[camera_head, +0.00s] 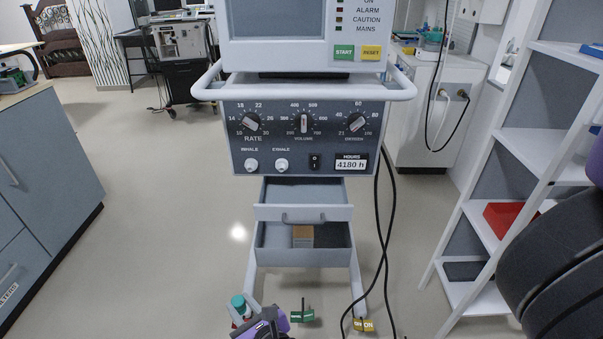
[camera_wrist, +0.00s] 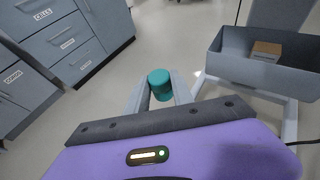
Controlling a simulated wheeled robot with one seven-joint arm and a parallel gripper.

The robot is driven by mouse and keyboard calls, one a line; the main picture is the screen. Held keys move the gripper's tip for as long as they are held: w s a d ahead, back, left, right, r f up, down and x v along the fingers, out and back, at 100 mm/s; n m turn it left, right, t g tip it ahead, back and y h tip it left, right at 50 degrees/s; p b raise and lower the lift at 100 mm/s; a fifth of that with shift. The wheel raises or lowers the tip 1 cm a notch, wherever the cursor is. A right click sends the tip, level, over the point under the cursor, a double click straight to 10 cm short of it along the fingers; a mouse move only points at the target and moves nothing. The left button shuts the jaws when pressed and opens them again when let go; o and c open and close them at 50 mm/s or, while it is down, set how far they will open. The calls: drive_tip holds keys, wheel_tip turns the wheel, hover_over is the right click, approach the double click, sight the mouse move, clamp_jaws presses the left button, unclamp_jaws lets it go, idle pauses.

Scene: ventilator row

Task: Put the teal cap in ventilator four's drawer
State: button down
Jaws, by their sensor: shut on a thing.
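The teal cap (camera_wrist: 160,84) is between the fingertips of my gripper (camera_wrist: 159,95) in the wrist view, and my gripper is shut on it. In the head view the cap (camera_head: 239,302) shows at the bottom, left of the purple body of my gripper (camera_head: 250,318). It is in front of and below the ventilator's drawers. The ventilator (camera_head: 305,130) has two drawers pulled out. The upper drawer (camera_head: 303,213) looks empty. The lower drawer (camera_head: 304,257) holds a small brown box (camera_head: 303,237). The lower drawer (camera_wrist: 262,82) is right of the cap in the wrist view. No ventilator number is legible.
Black cables (camera_head: 385,230) hang right of the drawers. Green (camera_head: 302,316) and yellow (camera_head: 363,325) tagged casters are at the stand's feet. A white shelf rack (camera_head: 500,190) stands right, a blue-grey cabinet (camera_head: 40,190) left. Floor between cabinet and ventilator is clear.

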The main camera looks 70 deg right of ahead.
drive_tip(key=s+d+r+m+g+h+p, duration=0.35)
drive_tip(key=d+r+p, duration=0.25)
drive_tip(key=r+p, duration=0.4)
drive_tip(key=s+d+r+m+g+h+p, duration=0.35)
drive_tip(key=s+d+r+p, duration=0.2)
drive_tip(key=r+p, duration=0.45)
drive_tip(key=y+p, duration=0.1)
drive_tip(key=p, duration=0.2)
hover_over(304, 200)
drive_tip(key=shift+a+r+m, duration=0.1)
drive_tip(key=shift+a+m, duration=0.2)
drive_tip(key=shift+a, duration=0.05)
wheel_tip(304, 200, down, 3)
drive_tip(key=shift+r+b, duration=0.1)
drive_tip(key=shift+b, duration=0.35)
wheel_tip(304, 200, down, 4)
drive_tip(key=shift+r+b, duration=0.25)
drive_tip(key=shift+b, duration=0.4)
drive_tip(key=shift+w+d+f+t, duration=0.15)
drive_tip(key=shift+d+f+t, duration=0.15)
drive_tip(key=shift+d+f, duration=0.15)
drive_tip(key=shift+f, duration=0.1)
drive_tip(key=c, duration=1.1)
unclamp_jaws()
